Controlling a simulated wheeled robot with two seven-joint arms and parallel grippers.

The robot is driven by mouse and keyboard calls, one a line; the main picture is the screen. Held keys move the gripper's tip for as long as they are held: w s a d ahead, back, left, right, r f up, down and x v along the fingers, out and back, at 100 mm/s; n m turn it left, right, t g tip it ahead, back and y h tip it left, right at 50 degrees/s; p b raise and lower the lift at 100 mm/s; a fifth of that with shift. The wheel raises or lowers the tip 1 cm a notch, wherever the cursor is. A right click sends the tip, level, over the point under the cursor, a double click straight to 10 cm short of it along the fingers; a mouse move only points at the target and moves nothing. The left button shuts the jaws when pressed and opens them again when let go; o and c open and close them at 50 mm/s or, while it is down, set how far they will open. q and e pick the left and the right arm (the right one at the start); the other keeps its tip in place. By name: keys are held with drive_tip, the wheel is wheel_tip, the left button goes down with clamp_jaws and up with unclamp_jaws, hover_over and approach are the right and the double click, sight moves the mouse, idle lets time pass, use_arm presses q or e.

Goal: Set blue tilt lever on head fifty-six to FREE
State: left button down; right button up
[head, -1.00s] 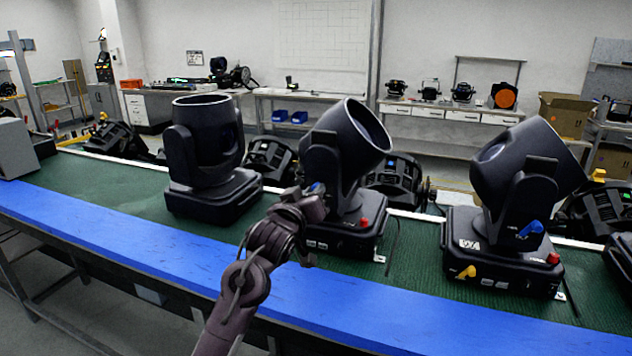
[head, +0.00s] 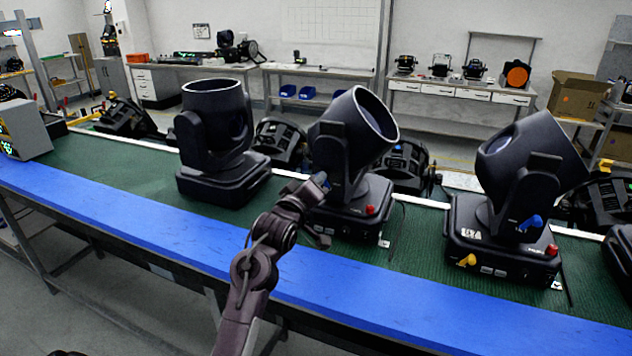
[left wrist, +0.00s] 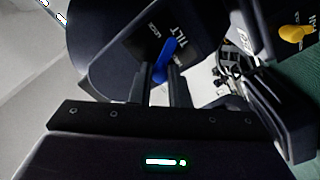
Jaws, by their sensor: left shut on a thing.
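A black moving head (head: 345,150) stands on the green bench top, its barrel tilted up to the right. My left gripper (head: 318,190) is at the near left side of its yoke. In the left wrist view the blue tilt lever (left wrist: 166,57) lies on the yoke's dark side plate beside the words TILT and LOCK. The fingers of my left gripper (left wrist: 159,88) are shut on its lower end. The lever's exact setting is hard to tell. A yellow lever (left wrist: 294,33) is on the base. The head's number cannot be read.
Another moving head (head: 217,140) stands to the left, and one with blue and yellow levers (head: 520,185) to the right. A red knob (head: 370,209) is on the middle head's base. The blue front edge (head: 420,300) of the bench is clear.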

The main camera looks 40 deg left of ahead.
use_arm(q)
drive_tip(key=shift+f, duration=0.1)
drive_tip(key=c, duration=1.4)
unclamp_jaws()
drive_tip(key=b+v, duration=0.2)
drive_tip(key=v, duration=0.6)
drive_tip(key=shift+a, duration=0.15)
